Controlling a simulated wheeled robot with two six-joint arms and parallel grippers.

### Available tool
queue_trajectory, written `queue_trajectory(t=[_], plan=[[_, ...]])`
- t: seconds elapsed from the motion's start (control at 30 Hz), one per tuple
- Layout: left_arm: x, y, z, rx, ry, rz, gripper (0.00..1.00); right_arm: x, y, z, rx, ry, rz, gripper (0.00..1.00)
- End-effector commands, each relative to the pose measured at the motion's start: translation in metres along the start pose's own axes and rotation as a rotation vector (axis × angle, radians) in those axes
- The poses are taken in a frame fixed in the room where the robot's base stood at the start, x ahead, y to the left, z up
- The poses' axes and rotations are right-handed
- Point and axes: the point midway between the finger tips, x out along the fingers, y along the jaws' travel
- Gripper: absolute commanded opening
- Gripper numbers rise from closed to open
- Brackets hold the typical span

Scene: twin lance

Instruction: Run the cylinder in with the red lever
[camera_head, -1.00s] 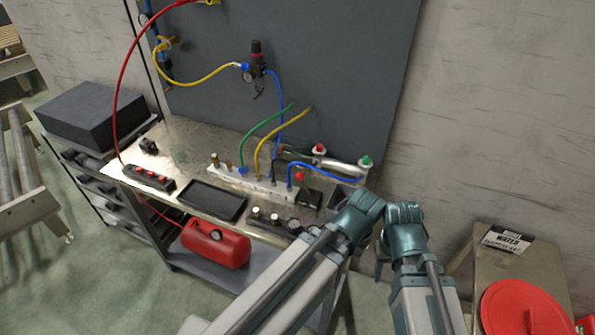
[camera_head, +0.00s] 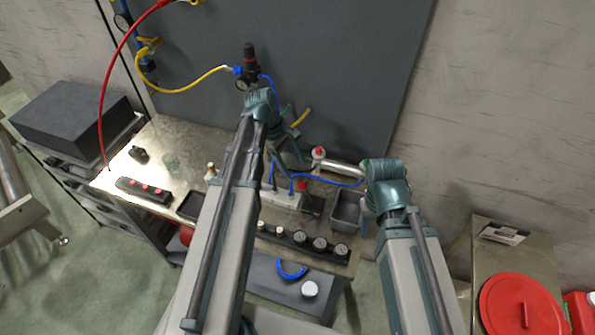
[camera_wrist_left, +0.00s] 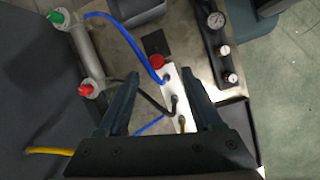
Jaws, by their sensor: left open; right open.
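The silver cylinder (camera_head: 343,167) lies at the back right of the bench, with a red fitting (camera_head: 318,152) at its left end. In the left wrist view the cylinder (camera_wrist_left: 89,52) shows red and green end fittings. The red lever's knob (camera_head: 303,186) stands at the right end of the white valve block (camera_head: 282,201); the knob (camera_wrist_left: 156,61) also shows in the left wrist view. My left gripper (camera_wrist_left: 161,75) is open and empty above the valve block, the knob between its fingertips in that picture; contact cannot be told. My right gripper (camera_head: 368,207) is right of the grey bin, its fingers mostly hidden.
A gauge strip (camera_head: 300,241) runs along the bench front. A small grey bin (camera_head: 346,211) stands right of the lever. Blue hoses (camera_head: 325,181) loop between block and cylinder. The regulator (camera_head: 250,66) hangs on the back panel. A red-button strip (camera_head: 143,190) lies at left.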

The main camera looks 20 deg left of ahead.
Motion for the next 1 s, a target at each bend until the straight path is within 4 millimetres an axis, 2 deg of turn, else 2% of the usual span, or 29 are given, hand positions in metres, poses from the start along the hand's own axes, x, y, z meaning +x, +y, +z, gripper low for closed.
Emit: queue_trajectory(t=[0.03, 0.17, 0.47, 0.67, 1.0], plan=[[-0.008, 0.002, -0.006, -0.041, -0.01, 0.011, 0.67, -0.004, 0.001, 0.001, 0.001, 0.0, 0.0, 0.5], [-0.011, 0.003, -0.011, -0.09, -0.022, 0.022, 0.67, -0.005, 0.001, 0.001, 0.001, 0.0, 0.0, 0.5], [-0.003, 0.002, -0.011, -0.089, -0.021, 0.021, 0.67, 0.003, 0.0, 0.0, 0.0, 0.0, 0.0, 0.5], [0.017, 0.002, -0.011, -0.087, -0.021, 0.021, 0.67, 0.021, -0.002, -0.001, -0.004, 0.0, 0.001, 0.5], [0.066, 0.003, -0.011, -0.086, -0.021, 0.021, 0.67, 0.067, -0.006, -0.004, -0.011, 0.0, 0.002, 0.5]])
